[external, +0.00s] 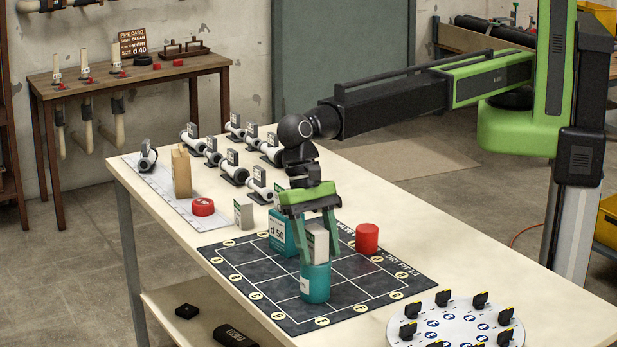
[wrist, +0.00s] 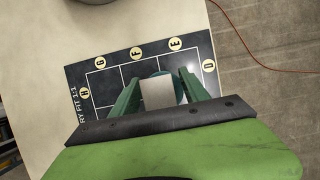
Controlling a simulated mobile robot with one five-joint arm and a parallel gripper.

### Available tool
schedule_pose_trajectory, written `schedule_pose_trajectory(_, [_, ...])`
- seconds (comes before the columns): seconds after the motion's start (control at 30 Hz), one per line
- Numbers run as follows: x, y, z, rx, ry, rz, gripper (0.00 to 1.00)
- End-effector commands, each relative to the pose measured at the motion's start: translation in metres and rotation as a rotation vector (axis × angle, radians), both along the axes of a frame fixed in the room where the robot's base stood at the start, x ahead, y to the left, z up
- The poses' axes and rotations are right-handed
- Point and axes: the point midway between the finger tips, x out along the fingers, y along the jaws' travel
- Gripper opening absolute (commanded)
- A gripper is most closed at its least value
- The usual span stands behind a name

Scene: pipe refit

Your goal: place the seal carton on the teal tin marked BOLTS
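A pale grey seal carton (external: 318,244) stands upright on top of the teal tin (external: 315,285), or very close above it; the fingers partly cover the join. The tin stands on the dark grid mat, and its marking is too small to read. My gripper (external: 321,256) points down with its fingers on either side of the carton. In the wrist view the carton's top (wrist: 157,93) sits between my gripper's fingers (wrist: 160,77), with gaps beside it, so the fingers look open. A strip of the tin (wrist: 181,91) shows right of the carton.
The dark grid mat (external: 375,296) carries a teal box marked d 50 (external: 278,229) and a red cylinder (external: 367,238). Another grey carton (external: 243,213) and a red disc (external: 203,206) stand left of it. A round white plate (external: 455,322) with black clips lies front right.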

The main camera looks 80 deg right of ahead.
Motion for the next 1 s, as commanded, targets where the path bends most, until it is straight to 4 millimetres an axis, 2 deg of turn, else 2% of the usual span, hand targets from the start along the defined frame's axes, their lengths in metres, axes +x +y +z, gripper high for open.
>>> schedule_pose_trajectory(0.23, [0.0,0.0,0.003,0.0,0.0,0.0,0.53])
schedule_pose_trajectory(0.37, [0.002,-0.002,0.015,0.0,0.0,-0.001,0.53])
schedule_pose_trajectory(0.47, [0.006,-0.006,0.032,0.0,0.0,-0.001,0.53])
schedule_pose_trajectory(0.8, [0.026,-0.027,0.105,0.0,0.0,-0.001,0.53])
schedule_pose_trajectory(0.9, [0.03,-0.031,0.115,-0.001,0.001,0.0,0.53])
schedule_pose_trajectory(1.0, [0.032,-0.033,0.117,-0.001,0.001,0.0,0.53])
